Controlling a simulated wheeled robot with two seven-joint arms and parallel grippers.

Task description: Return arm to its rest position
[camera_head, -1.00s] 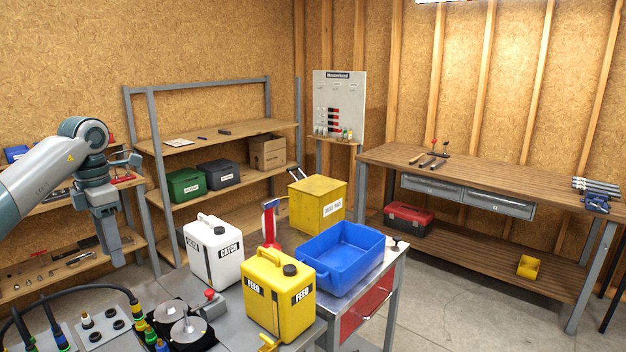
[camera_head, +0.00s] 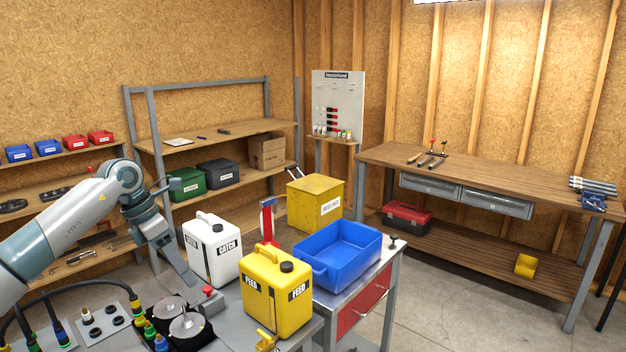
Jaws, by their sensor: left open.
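My left arm comes in from the left edge, bent at the elbow. My left gripper (camera_head: 180,264) points down and to the right, just left of the white CATCH can (camera_head: 212,248) and above the grey bench top. It holds nothing that I can see; its fingertips are small and hard to make out. I cannot tell whether it touches the white can. My right gripper is not in view.
A yellow FEED can (camera_head: 278,292) stands right of the white can, with a blue bin (camera_head: 338,256) behind it. Two round discs (camera_head: 187,326), a red knob (camera_head: 208,291) and cables with connectors (camera_head: 62,334) lie below the gripper. Floor at right is clear.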

